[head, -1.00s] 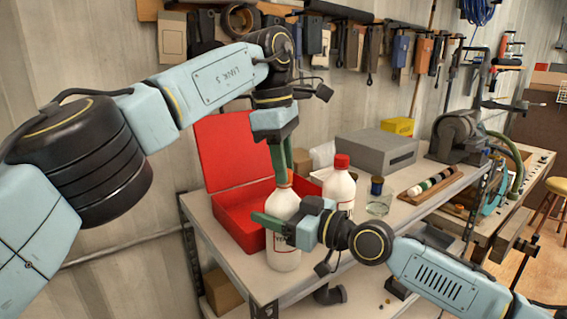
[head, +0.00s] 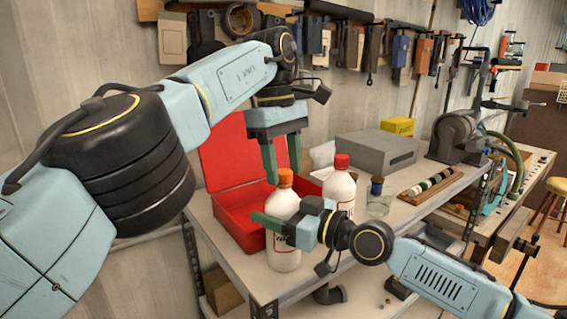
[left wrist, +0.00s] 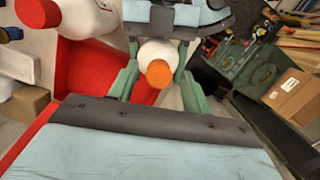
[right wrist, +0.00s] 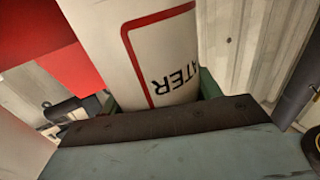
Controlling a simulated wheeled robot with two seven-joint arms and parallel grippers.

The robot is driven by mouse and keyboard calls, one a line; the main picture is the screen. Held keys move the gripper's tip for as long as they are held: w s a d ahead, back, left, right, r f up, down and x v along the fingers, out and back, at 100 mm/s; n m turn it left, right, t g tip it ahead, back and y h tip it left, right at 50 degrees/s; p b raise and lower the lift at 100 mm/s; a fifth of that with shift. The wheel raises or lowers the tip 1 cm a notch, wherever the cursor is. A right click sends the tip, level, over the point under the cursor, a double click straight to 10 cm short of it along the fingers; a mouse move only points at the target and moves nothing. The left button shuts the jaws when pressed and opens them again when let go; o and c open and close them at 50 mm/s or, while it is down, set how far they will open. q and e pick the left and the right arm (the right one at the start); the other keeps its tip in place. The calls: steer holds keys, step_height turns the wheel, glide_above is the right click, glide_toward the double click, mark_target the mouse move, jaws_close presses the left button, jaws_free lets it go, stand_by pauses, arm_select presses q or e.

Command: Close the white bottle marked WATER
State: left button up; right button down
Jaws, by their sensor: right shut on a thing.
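The white bottle marked WATER (head: 284,260) stands upright at the front of the table. Its orange cap (head: 285,178) sits on its top and also shows in the left wrist view (left wrist: 158,73). My right gripper (head: 283,224) is shut around the bottle's body. In the right wrist view part of its label (right wrist: 174,78) reads upside down. My left gripper (head: 283,172) points down over the cap and is open. In the left wrist view its green fingers stand either side of the cap with gaps. How tightly the cap is seated cannot be told.
A second white bottle with a red cap (head: 341,190) stands just right of and behind it. An open red box (head: 236,218) lies behind left. A small jar (head: 378,203), a rack (head: 428,184) and a grey box (head: 372,156) stand farther right.

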mark_target(283, 188)
arm_select(q)
steer(key=o, duration=0.5)
steer(key=shift+o, duration=0.2)
arm_select(e)
steer(key=shift+c, duration=1.3)
jaws_free()
arm_select(q)
step_height(283, 188, down, 5)
steer(key=b, duration=0.5)
arm_select(e)
steer(key=v, duration=1.3)
steer(key=shift+s+d, duration=0.15)
